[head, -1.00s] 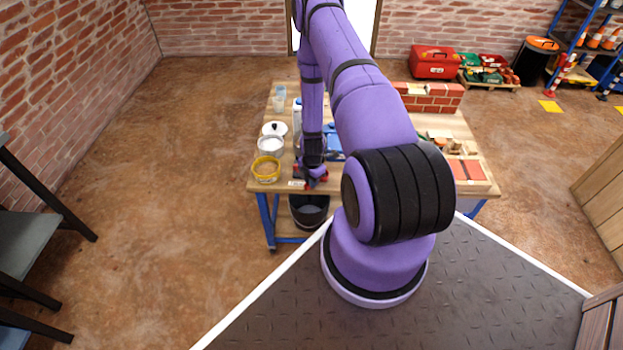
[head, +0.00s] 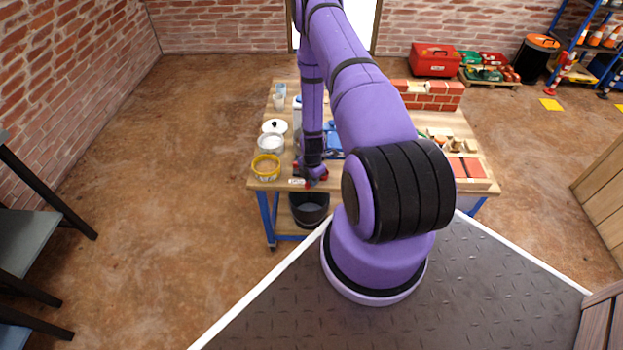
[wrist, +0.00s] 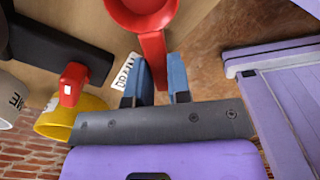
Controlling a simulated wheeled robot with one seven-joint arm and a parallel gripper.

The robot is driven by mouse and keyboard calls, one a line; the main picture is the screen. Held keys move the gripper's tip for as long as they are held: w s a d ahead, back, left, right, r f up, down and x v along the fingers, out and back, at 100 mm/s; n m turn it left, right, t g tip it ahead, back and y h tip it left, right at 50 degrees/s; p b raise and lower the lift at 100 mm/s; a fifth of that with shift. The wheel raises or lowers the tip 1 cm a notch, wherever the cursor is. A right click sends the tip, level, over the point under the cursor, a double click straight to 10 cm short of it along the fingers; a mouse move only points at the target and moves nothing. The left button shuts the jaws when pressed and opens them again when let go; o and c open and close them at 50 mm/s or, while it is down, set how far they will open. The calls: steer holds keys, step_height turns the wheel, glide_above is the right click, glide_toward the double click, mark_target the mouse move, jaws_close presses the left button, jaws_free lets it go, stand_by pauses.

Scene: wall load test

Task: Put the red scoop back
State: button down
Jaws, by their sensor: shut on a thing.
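The red scoop (wrist: 153,48) is in my gripper (wrist: 160,82) in the wrist view. Its handle lies between the two blue fingers, which are shut on it, and its round bowl reaches past the top edge of the picture. In the head view my gripper (head: 312,176) is low at the front left part of the wooden workbench (head: 355,182), with small red parts showing around it. I cannot tell whether the scoop touches the bench.
A yellow-rimmed tub (head: 266,168) stands left of my gripper, with white pots behind it. A white label (wrist: 126,73) and a black piece with a red tip (wrist: 72,84) are close by in the wrist view. A black bucket (head: 309,207) sits under the bench.

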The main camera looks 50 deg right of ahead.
steer(key=c, duration=0.6)
jaws_free()
steer(key=shift+r, duration=3.5)
steer(key=shift+w+r, duration=0.1)
